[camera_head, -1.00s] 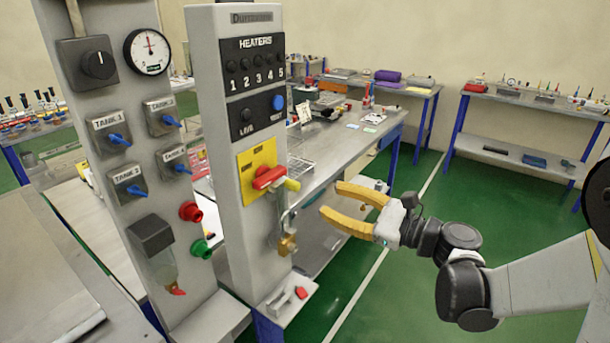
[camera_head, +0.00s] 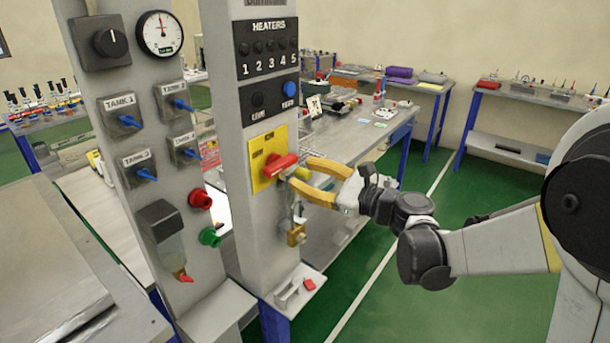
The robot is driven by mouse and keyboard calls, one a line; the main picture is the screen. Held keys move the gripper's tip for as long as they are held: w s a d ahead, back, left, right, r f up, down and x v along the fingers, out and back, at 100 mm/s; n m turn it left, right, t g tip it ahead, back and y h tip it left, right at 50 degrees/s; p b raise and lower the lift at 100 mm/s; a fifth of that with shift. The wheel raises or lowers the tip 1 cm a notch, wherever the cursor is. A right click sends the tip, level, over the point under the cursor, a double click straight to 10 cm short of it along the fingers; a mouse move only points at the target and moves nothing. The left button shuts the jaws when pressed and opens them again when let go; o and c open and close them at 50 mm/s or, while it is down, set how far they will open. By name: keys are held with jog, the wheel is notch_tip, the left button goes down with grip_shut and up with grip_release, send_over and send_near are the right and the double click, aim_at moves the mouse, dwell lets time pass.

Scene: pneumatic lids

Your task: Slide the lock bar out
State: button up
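A red rotary handle (camera_head: 280,165) sits on a yellow plate (camera_head: 264,146) on the grey heater column. A short yellow-green bar (camera_head: 301,173) sticks out to the right of the handle; it looks like the lock bar, though I cannot be sure. A brass padlock (camera_head: 296,235) hangs below on a metal hasp. My gripper (camera_head: 299,176) is open, with its two yellow fingers pointing left at the handle. The bar's end shows between the fingertips, one finger above and one below. I cannot tell whether they touch it.
The tank panel (camera_head: 125,160) with blue valves stands left of the column. A small grey shelf (camera_head: 297,292) with a red piece juts out below the padlock. A workbench (camera_head: 350,135) with clutter lies behind my gripper. Green floor is free at right.

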grip_shut()
jog(key=w+d, duration=0.1)
jog(key=w, duration=0.1)
jog(key=w+d, duration=0.2)
jog(key=shift+d, duration=0.15)
jog(key=shift+w, duration=0.1)
jog(key=shift+o, duration=0.5)
grip_release()
jog(key=shift+o, duration=0.4)
jog(key=shift+w+d, duration=0.1)
jog(key=shift+d, duration=0.05)
